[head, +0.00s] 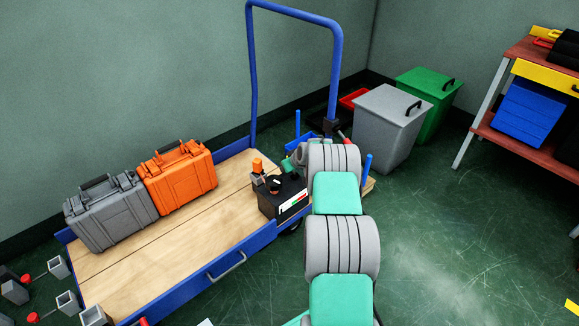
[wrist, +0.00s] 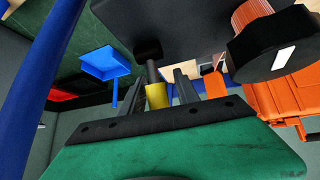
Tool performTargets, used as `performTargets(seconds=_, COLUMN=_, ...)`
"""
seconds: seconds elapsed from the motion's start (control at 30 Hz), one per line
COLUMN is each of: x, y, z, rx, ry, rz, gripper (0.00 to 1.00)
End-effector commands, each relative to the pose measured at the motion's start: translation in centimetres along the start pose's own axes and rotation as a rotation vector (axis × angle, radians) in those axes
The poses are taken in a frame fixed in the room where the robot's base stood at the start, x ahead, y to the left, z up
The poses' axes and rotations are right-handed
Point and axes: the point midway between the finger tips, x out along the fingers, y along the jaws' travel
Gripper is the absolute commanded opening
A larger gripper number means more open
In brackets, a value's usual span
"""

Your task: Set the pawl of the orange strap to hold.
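A black box (head: 283,197) with an orange ridged post (head: 258,165), a black knob (head: 275,184) and a coloured strip stands on the cart deck. In the wrist view the box (wrist: 185,28) shows close up, with the orange ridged part (wrist: 252,14) and a large black knob with a white mark (wrist: 276,46). A dark lever with a yellow sleeve (wrist: 156,96) sticks out from the box. My gripper (wrist: 158,80) is open, its two fingers on either side of the yellow sleeve with gaps showing. In the head view my arm hides the fingers. I cannot clearly make out the orange strap or its pawl.
A blue-framed cart (head: 200,290) carries a grey case (head: 112,215) and an orange case (head: 180,182). Its tall blue handle (head: 338,70) rises behind. Grey (head: 385,130) and green (head: 435,95) bins stand at the back right. The floor on the right is mostly clear.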

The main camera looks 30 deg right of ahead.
Motion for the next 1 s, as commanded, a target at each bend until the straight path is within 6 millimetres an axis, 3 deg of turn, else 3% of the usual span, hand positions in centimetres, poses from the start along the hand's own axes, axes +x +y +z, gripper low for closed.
performTargets(seconds=0.33, x=-0.5, y=0.2, z=-0.2, rx=0.0, ry=0.003, rz=0.002, gripper=0.43)
performTargets(seconds=0.7, x=-7.2, y=0.2, z=-0.3, rx=0.001, ry=0.001, rz=0.002, gripper=0.43)
performTargets(seconds=1.0, x=-7.8, y=0.1, z=0.0, rx=0.001, ry=0.001, rz=0.001, gripper=0.43)
